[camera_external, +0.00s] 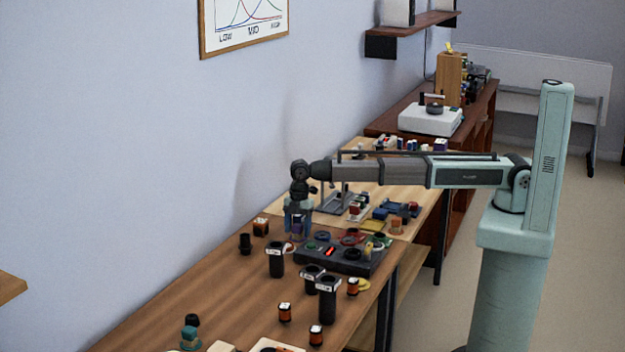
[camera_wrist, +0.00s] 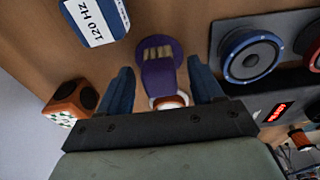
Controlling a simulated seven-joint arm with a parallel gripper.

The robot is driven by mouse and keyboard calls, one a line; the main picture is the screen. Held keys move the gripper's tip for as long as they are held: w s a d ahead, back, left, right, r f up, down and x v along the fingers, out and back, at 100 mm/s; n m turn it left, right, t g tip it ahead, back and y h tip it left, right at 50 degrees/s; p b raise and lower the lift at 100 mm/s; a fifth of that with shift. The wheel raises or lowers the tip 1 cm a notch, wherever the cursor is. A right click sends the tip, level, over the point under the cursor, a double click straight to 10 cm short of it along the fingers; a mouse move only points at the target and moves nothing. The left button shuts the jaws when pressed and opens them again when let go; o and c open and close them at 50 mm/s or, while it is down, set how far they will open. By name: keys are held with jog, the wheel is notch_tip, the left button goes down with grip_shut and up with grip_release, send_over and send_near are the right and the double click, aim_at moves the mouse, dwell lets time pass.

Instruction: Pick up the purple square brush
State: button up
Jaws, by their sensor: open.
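The purple brush (camera_wrist: 160,78) is in the wrist view, with a purple body and a row of tan bristles facing the camera. It lies between the two blue fingers of my gripper (camera_wrist: 159,65), with a gap on each side. A purple rounded base or disc shows behind the bristles; I cannot tell whether it is part of the brush. A white and orange ring-like thing (camera_wrist: 170,101) is at the brush's near end, partly hidden by my gripper. In the external view my gripper (camera_external: 298,225) points down, open, low over the table beside the dark speaker panel.
The speaker panel (camera_external: 335,266) stands close to the right of my gripper. An orange and black block (camera_wrist: 70,100) and a cylinder labelled 120 Hz (camera_wrist: 96,20) are to the left in the wrist view. Black cylinders (camera_external: 276,262) stand nearer the camera on the wooden table (camera_external: 190,290).

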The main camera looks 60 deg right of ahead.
jog(key=c, duration=1.1)
jog(key=shift+o, duration=0.2)
